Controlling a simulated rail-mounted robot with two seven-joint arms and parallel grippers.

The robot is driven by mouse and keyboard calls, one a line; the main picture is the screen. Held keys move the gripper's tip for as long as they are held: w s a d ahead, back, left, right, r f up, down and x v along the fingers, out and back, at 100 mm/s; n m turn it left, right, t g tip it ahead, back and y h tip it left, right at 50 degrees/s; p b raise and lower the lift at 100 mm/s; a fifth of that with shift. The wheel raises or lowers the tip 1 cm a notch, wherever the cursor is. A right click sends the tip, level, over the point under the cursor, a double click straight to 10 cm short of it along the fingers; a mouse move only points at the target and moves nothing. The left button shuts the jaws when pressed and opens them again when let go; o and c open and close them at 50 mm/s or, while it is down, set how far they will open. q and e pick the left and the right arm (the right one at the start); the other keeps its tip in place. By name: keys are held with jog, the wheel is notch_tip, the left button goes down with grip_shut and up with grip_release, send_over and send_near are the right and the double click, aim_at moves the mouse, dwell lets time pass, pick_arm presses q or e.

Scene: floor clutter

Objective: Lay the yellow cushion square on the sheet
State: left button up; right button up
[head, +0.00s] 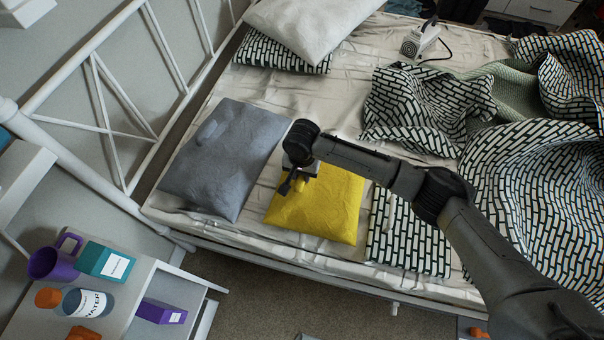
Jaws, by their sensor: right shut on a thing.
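The yellow cushion (318,208) lies on the cream sheet (240,91) near the bed's front edge, between a grey cushion and a patterned pillow. It looks turned a little relative to the bed edge. My right gripper (293,187) is over the cushion's upper left part, shut on a pinch of its yellow fabric. The wrist hides the cushion's upper left corner. I cannot tell whether the cushion is lifted off the sheet. My left gripper is not in view.
A grey cushion (222,160) lies close on the left, a patterned pillow (408,235) on the right. A crumpled patterned duvet (530,180) covers the right side. A white metal headboard (95,85) and a nightstand (120,315) with a purple mug (52,262) stand left.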

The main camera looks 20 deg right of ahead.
jog(key=shift+w, duration=0.1)
jog(key=o, duration=0.9)
jog(key=shift+r+p, duration=1.95)
jog(key=shift+r, duration=4.15)
